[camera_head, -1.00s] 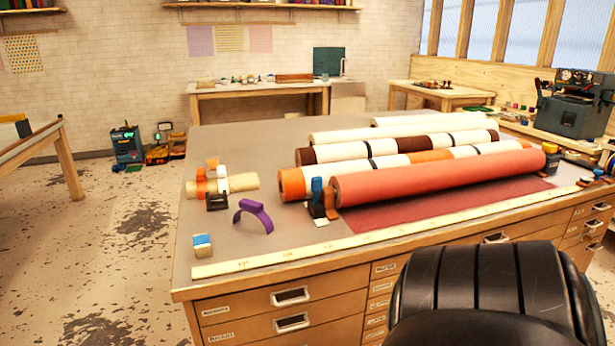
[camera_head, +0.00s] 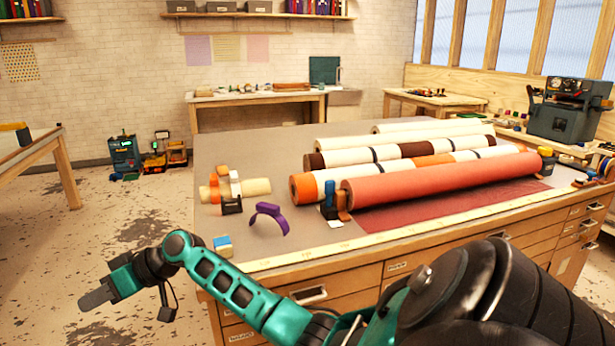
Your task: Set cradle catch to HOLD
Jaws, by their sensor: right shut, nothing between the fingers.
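A large red roll (camera_head: 440,180) lies across the table on the right, over a red sheet. At its left end stands a cradle-like holder with a blue upright part (camera_head: 329,194), a dark base and a brown piece (camera_head: 343,206). I cannot tell which part is the catch or read any HOLD mark. At the roll's right end is a dark and yellow fitting (camera_head: 547,158). My right gripper (camera_head: 97,293) is shut and empty, low at the left, beyond the table's left edge and far from the holder. My left gripper is out of view.
The table (camera_head: 285,140) carries more rolls (camera_head: 400,147) behind the red one. A purple band (camera_head: 270,217), a small cream roll with orange and white clips (camera_head: 257,187) and a blue-topped block (camera_head: 223,245) are at its left. A long ruler (camera_head: 400,236) runs along the front.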

